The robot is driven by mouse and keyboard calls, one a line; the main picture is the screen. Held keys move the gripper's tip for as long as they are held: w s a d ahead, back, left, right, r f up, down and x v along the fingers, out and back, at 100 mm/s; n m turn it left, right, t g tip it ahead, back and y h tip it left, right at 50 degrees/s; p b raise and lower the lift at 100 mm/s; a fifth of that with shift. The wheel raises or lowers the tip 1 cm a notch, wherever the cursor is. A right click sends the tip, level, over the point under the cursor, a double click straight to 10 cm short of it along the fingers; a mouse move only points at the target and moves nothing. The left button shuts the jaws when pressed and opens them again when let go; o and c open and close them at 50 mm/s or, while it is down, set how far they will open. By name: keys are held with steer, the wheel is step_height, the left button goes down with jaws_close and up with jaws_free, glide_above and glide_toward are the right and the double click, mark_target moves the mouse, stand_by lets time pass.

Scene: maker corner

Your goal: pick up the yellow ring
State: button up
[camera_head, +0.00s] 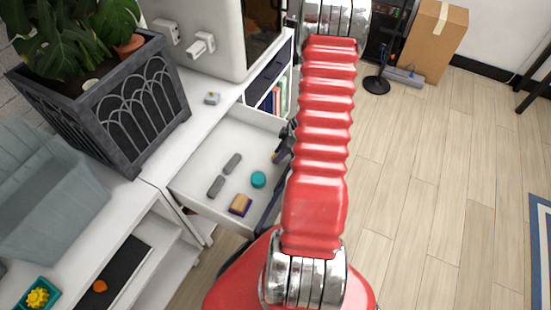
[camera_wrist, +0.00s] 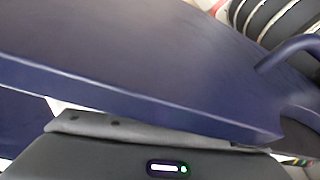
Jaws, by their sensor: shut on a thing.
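I cannot make out a yellow ring in either view. My gripper (camera_head: 283,148) shows as a small dark shape at the drawer's right side, partly behind my red arm. In the wrist view a dark blue panel (camera_wrist: 130,60) fills most of the picture, with a curved blue handle (camera_wrist: 288,50) at its right. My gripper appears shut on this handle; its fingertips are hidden.
A grey planter (camera_head: 115,105) with a plant, a pale bin (camera_head: 50,190) and a beige machine (camera_head: 205,40) stand on the white counter. A teal tray (camera_head: 22,302) with a yellow flower-like piece (camera_head: 38,297) is at lower left.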

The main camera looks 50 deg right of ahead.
steer(key=shift+r, duration=0.1)
step_height(320, 180, up, 10)
stand_by(0.9)
steer(key=shift+a, duration=0.1)
stand_by(0.4)
